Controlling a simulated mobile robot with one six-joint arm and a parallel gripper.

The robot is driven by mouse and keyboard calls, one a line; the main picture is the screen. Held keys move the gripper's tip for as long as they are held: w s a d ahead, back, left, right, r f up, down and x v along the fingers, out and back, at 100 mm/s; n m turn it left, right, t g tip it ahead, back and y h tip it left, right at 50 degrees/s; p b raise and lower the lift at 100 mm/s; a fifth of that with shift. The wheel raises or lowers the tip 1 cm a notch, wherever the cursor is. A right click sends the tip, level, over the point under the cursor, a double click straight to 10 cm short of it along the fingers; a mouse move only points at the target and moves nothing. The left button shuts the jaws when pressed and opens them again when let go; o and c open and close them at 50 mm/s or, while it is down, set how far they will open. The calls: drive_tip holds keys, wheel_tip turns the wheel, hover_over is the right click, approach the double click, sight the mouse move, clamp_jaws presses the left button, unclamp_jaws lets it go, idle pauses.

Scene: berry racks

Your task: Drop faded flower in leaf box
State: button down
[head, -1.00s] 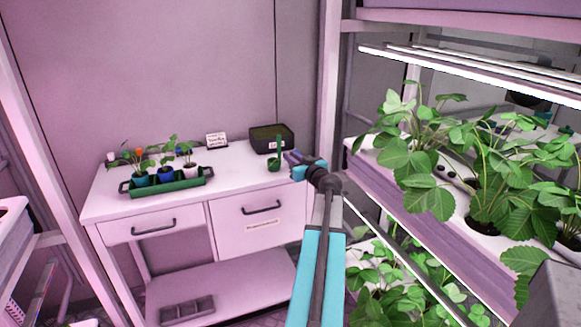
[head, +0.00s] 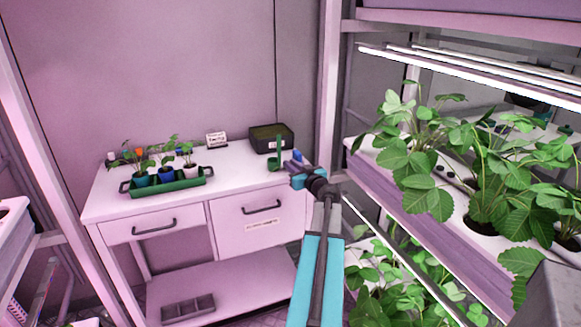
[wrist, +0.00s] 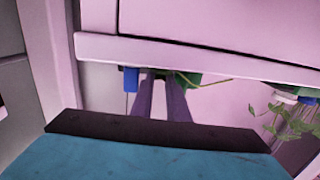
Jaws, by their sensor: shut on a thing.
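My gripper (head: 296,156) is held up over the right end of the white counter (head: 228,178), in front of and to the right of a black open box (head: 286,144). The box has dull green-brown contents and looks like the leaf box; I can read no label on it. In the wrist view my two dark fingers (wrist: 162,78) are close together at the top middle. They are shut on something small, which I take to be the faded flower. The flower head is not clearly visible in either view.
A green cup-like tool with an upright handle (head: 280,152) stands just left of my gripper. A green tray (head: 165,187) of potted seedlings sits further left, with a small white sign (head: 216,139) behind. Shelves of leafy plants (head: 440,170) crowd the right.

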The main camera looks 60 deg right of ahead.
drive_tip(key=shift+f+b, duration=0.15)
drive_tip(key=shift+b, duration=0.15)
drive_tip(key=c, duration=2)
unclamp_jaws()
drive_tip(key=shift+r+p, duration=0.2)
drive_tip(key=shift+p, duration=0.2)
drive_tip(key=shift+s+a+f, duration=0.1)
drive_tip(key=shift+s+a, duration=0.1)
drive_tip(key=shift+s, duration=0.1)
drive_tip(key=b+v, duration=0.3)
drive_tip(key=v, duration=0.8)
drive_tip(key=shift+s+a, duration=0.1)
drive_tip(key=shift+s, duration=0.05)
